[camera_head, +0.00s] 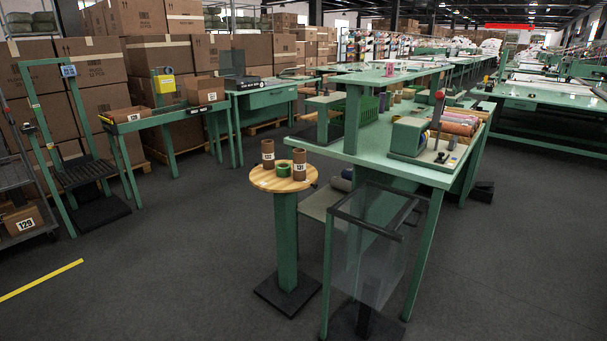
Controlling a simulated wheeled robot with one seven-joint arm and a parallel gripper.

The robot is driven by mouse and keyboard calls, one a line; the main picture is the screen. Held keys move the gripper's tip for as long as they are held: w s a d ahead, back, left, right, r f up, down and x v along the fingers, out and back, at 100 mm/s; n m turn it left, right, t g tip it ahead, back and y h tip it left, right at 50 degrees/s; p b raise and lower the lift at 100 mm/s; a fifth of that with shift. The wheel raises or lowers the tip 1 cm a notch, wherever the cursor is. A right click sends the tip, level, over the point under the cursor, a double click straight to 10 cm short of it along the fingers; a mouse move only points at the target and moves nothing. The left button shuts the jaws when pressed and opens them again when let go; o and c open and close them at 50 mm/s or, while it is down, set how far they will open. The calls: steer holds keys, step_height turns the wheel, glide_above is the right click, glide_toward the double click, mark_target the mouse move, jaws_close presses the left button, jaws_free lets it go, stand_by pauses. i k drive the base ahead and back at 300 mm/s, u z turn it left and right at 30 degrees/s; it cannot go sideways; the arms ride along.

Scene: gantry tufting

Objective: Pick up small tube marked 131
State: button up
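A small brown tube with a white label reading 131 (299,160) stands upright on a round wooden-topped stand (270,184) with a green post, near the middle of the view. A second brown tube (268,149) stands upright at its left; its label is too small to read surely. A green roll (283,171) lies between the two tubes, toward the front. My gripper is not in view.
A green workbench (400,170) stands just right of the stand, with a clear panel (370,250) in front. A box marked 129 (23,219) sits on a rack at the left. Dark floor (180,270) is open left of the stand.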

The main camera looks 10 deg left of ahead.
mark_target(298, 154)
steer(key=z, duration=0.25)
steer(key=k, duration=0.15)
steer(key=u, duration=1.2)
steer(key=i, duration=1)
steer(key=u, duration=0.75)
steer(key=i, duration=1.2)
steer(key=z, duration=0.55)
steer(key=i, duration=0.95)
steer(key=z, duration=0.45)
